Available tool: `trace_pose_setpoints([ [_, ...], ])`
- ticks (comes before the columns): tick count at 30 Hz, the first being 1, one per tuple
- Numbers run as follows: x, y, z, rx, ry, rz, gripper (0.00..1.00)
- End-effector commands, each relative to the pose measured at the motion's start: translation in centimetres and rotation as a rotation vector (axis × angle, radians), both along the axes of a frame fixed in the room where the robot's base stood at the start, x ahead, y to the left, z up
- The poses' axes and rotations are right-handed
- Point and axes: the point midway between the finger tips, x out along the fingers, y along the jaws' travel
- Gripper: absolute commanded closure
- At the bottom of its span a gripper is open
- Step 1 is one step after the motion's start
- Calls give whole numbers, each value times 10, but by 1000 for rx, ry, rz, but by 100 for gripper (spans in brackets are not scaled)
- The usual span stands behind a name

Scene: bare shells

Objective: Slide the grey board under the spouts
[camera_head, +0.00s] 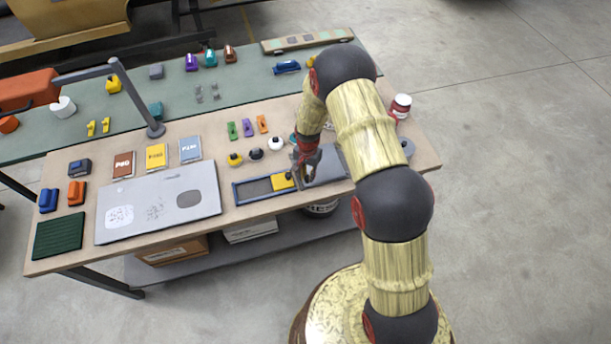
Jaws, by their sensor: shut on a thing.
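A flat grey board (326,165) lies near the front edge of the workbench, partly hidden behind my arm. My gripper (299,177) is low at the board's left end and looks shut on it; the fingertips are small and the exact contact is hard to see. A blue-rimmed tray (237,194) with a dark inside lies just left of the gripper. A yellow block (281,183) with a black knob sits at the tray's right end, close to the fingers. I cannot make out clear spouts; my arm hides part of the bench.
A large pale panel (130,200) lies on the front left of the bench (215,225). Small round pots (256,154) stand behind the tray. A grey lamp-like post (135,98) rises at the back left. A red-and-white can (401,104) stands at the right.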

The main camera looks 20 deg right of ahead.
Motion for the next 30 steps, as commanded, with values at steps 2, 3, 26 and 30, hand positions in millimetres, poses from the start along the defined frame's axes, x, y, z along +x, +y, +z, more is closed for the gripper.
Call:
trace_pose_setpoints([
  [2, 2, -16, -1, -1, -4, -6, 100],
  [3, 2, -25, -1, -1, -4, -6, 100],
  [26, 2, -183, 0, -3, -4, -3, 100],
  [30, 2, -187, 1, -3, -4, -2, 100],
])
